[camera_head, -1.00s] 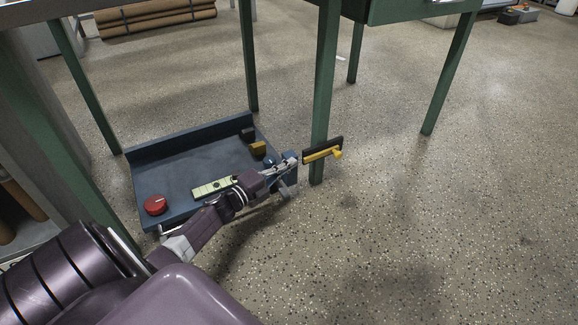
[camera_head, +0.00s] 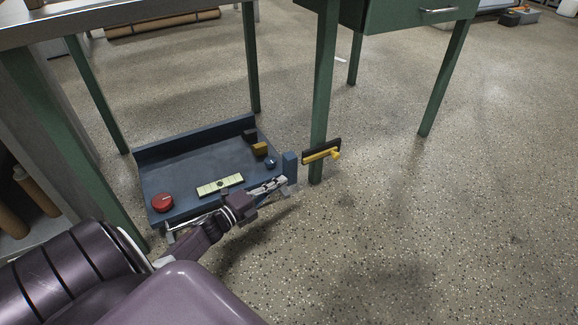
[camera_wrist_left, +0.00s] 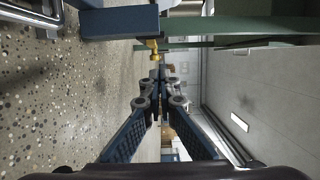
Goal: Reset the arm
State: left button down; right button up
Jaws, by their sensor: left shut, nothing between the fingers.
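My left arm reaches in from the lower left in the head view. Its gripper (camera_head: 280,182) is shut and empty, beside the right front corner of a blue control panel (camera_head: 190,168), close to a small blue upright block (camera_head: 290,167). I cannot tell whether it touches the block. In the left wrist view the two fingers (camera_wrist_left: 160,82) meet at the tips. A black plate with a yellow handle (camera_head: 322,152) is just right of the block, in front of a green leg. My right gripper is not in view.
The panel carries a red button (camera_head: 163,202), a pale strip (camera_head: 220,185) and small black, yellow and blue knobs. Green table legs (camera_head: 321,100) stand around it, with a drawer (camera_head: 415,15) at the top right. Speckled floor (camera_head: 430,220) is clear on the right.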

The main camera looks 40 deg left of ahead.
pick_arm(q)
jog(key=shift+s+a+p, duration=0.2)
jog(key=shift+s+p, duration=0.25)
jog(key=shift+s, duration=1.2)
